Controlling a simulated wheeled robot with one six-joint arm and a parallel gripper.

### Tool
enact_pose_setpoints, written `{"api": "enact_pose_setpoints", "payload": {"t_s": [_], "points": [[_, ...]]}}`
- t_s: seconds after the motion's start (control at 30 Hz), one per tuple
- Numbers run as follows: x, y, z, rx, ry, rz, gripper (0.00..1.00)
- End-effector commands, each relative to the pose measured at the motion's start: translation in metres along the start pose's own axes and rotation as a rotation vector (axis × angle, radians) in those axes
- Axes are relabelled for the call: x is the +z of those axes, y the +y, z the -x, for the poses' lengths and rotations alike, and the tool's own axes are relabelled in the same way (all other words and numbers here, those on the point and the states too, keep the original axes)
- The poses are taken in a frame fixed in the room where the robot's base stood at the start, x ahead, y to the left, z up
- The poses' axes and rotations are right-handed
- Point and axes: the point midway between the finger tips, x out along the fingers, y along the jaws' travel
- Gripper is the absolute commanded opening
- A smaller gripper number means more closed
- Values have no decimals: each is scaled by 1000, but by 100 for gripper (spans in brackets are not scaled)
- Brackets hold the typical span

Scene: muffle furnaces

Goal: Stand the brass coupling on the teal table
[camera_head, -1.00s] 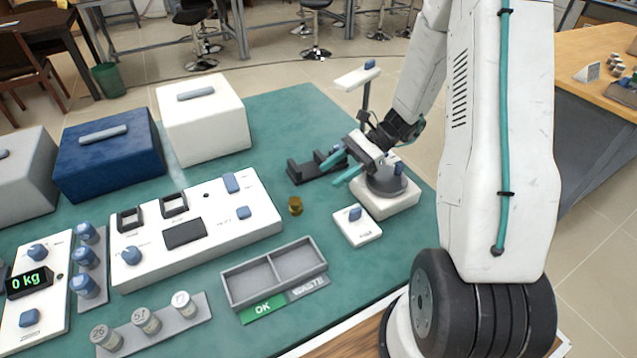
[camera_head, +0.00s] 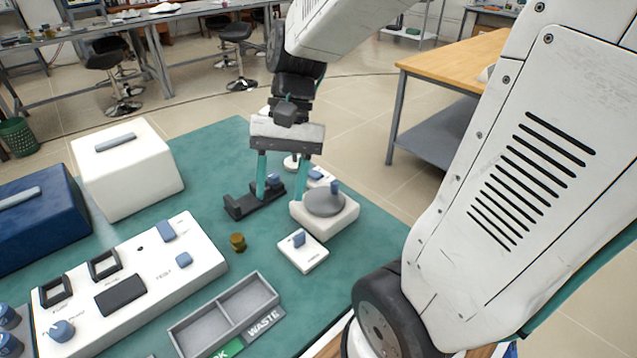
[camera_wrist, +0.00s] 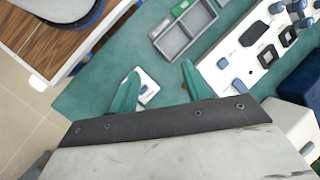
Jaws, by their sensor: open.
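The brass coupling (camera_head: 237,242) is a small, dark gold piece on the teal table (camera_head: 212,150), between the long white control panel and the white block with the blue knob. It is too small to tell surely whether it stands upright or lies on its side. My gripper (camera_head: 281,198) is open and empty, with its teal fingers pointing down near the black bracket and the white unit with the grey disc. It is behind and right of the coupling, apart from it. In the wrist view my gripper (camera_wrist: 161,68) also shows open; I cannot make out the coupling there.
A black bracket (camera_head: 240,206) and a white unit with a grey round plate (camera_head: 335,217) stand close to my fingers. A white knob block (camera_head: 303,256), a grey two-part tray (camera_head: 198,333) and a white control panel (camera_head: 205,254) surround the coupling.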

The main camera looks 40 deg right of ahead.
Motion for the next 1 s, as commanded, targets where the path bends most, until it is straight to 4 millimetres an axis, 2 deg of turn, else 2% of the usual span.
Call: {"api": "enact_pose_setpoints", "payload": {"t_s": [0.03,0.2,0.4,0.53,0.83,0.87,0.9,1.0], "points": [[15,2,4,36,53,69,48],[50,16,13,158,212,273,48],[75,32,20,264,360,450,48],[82,37,23,298,410,504,48],[83,39,24,309,423,519,48],[83,39,24,309,423,519,45],[83,39,24,309,423,519,36],[83,39,24,309,423,518,36]]}}
